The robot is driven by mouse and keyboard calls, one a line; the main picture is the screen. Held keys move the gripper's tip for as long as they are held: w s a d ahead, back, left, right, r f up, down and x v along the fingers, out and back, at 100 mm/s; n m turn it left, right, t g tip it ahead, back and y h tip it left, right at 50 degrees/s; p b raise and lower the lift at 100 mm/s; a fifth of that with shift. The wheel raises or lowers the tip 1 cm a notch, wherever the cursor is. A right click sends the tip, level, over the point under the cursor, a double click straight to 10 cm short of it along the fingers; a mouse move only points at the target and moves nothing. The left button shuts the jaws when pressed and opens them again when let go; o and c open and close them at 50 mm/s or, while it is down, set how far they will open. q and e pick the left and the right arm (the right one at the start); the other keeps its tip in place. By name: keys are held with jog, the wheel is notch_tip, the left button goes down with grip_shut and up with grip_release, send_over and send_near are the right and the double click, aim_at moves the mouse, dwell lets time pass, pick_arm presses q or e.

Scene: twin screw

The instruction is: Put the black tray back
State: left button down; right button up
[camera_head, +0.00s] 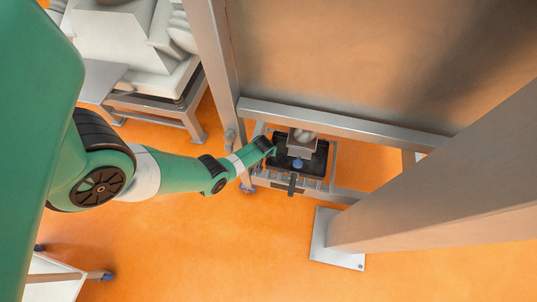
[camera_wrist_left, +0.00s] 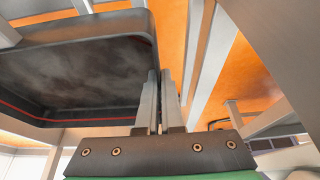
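The black tray (camera_head: 316,163) sits in a metal frame low under the large steel housing, in the head view. In the left wrist view the tray (camera_wrist_left: 75,75) fills the upper left, with a dark hollow inside and a thin red line along its lower edge. My left gripper (camera_head: 271,148) is at the tray's left edge. In the wrist view its two fingers (camera_wrist_left: 161,100) are close together, with the tray's side wall running down between them. The fingertips are partly hidden in the head view. My right gripper is not in view.
A grey outlet block (camera_head: 301,141) stands over the tray's middle, with a blue knob (camera_head: 297,163) in front. A thick steel leg (camera_head: 440,190) stands at the right on a footplate (camera_head: 338,240). Orange floor is free in front. White-grey equipment (camera_head: 135,45) is upper left.

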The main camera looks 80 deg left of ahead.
pick_arm(q)
jog(key=shift+f, duration=0.6)
jog(key=shift+r, duration=0.15)
jog(key=c, duration=1.5)
grip_release()
jog(key=o, duration=0.4)
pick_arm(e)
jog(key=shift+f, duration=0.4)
pick_arm(q)
jog(key=shift+o, duration=0.2)
jog(key=p+v, duration=1)
jog(key=v, duration=0.1)
jog(key=shift+r, duration=0.3)
jog(key=shift+d+r, duration=0.2)
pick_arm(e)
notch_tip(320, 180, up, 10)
